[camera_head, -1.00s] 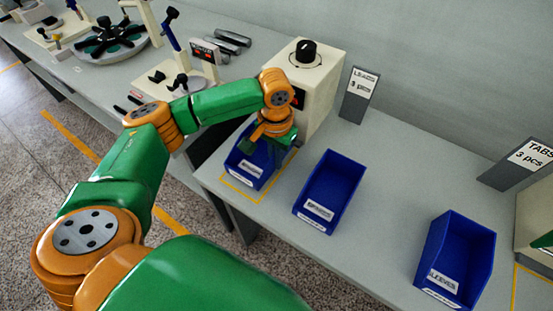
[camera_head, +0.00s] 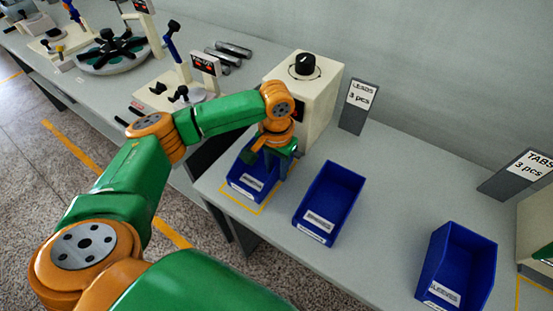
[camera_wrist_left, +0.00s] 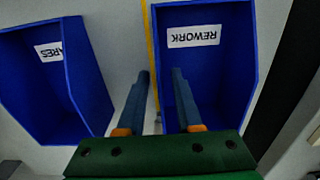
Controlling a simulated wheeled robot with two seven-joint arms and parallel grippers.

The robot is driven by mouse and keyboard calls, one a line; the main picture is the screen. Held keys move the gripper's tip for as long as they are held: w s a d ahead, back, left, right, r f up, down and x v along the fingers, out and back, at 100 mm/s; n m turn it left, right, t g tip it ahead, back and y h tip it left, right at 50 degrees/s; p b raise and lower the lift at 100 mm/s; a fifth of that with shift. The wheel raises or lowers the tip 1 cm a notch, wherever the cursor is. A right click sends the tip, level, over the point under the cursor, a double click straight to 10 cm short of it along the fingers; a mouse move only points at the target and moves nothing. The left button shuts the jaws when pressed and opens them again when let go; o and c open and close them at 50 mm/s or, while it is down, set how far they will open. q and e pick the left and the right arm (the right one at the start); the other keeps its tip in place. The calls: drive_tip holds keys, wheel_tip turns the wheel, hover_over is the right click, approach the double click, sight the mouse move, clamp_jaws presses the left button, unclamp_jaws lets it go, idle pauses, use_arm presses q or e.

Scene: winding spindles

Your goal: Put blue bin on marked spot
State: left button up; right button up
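The blue bin labelled REWORK (camera_head: 247,183) sits upright within the yellow-outlined spot (camera_head: 262,209) in front of the cream machine. My left gripper (camera_head: 282,170) is at its right wall in the head view. In the left wrist view, the fingers (camera_wrist_left: 161,74) are apart. One finger is inside the REWORK bin (camera_wrist_left: 226,60) and the other is outside its wall, with a gap between them. A strip of the yellow outline (camera_wrist_left: 150,45) shows beside the bin. My right gripper is not in view.
A second blue bin (camera_head: 343,186) stands close on the right; its label is partly visible in the left wrist view (camera_wrist_left: 25,75). A third blue bin, SLEEVES (camera_head: 434,272), is farther right. The cream machine (camera_head: 318,95) and LEADS sign (camera_head: 355,112) stand behind. Bare table lies between the bins.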

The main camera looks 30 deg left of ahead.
use_arm(q)
wheel_tip(320, 180, up, 11)
drive_tip(key=shift+f, duration=0.2)
drive_tip(key=shift+s+f, duration=0.1)
